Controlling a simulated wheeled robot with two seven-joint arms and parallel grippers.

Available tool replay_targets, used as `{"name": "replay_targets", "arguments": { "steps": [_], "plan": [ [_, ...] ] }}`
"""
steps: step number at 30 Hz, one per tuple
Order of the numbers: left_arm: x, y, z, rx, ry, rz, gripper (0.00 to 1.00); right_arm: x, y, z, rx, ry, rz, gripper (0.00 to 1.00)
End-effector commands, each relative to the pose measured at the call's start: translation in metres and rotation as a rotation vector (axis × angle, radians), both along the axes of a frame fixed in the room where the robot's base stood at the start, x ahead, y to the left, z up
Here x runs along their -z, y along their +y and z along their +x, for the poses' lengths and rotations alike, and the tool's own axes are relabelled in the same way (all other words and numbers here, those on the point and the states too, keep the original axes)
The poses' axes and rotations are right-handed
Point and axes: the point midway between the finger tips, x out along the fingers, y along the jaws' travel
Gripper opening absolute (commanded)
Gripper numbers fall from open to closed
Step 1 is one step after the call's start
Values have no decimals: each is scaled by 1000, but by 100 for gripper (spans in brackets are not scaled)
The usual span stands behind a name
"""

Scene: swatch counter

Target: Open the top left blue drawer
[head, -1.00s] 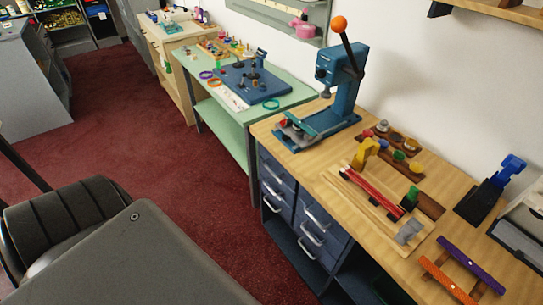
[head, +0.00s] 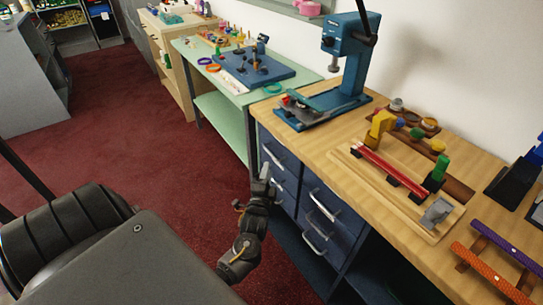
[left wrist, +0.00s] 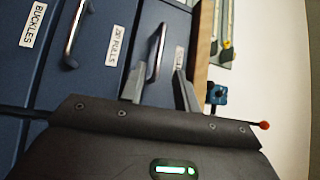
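The top left blue drawer (head: 277,149) is at the top of the left column under the wooden counter, and looks shut. Its silver handle (head: 272,160) stands just beyond my left gripper (head: 265,180). In the left wrist view, which is turned sideways, this handle (left wrist: 156,52) lies between and ahead of the two spread fingers of my left gripper (left wrist: 160,88). The fingers are open and not closed on it. The right finger partly hides the label (left wrist: 179,57) on this drawer. My right gripper is not in view.
Below is a drawer labelled PULLS (left wrist: 115,45), with its own handle (left wrist: 76,34); another is labelled BUCKLES (left wrist: 33,25). The counter (head: 270,112) overhangs the drawers and bears a blue press (head: 345,60). A green table (head: 235,95) stands to the left. Red floor (head: 150,165) is clear.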

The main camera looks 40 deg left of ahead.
Motion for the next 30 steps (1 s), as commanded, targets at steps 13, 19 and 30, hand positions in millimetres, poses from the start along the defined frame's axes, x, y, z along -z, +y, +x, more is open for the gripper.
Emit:
{"name": "replay_targets", "arguments": {
  "steps": [13,19,30],
  "plan": [
    [-9,35,65,0,0,-1,32,0,5,11,1,-13,6,36],
    [-10,40,73,1,1,-2,32,0,7,15,0,-19,9,36],
    [-10,40,73,1,1,-2,15,0,6,7,0,-9,7,36]
  ]
}}
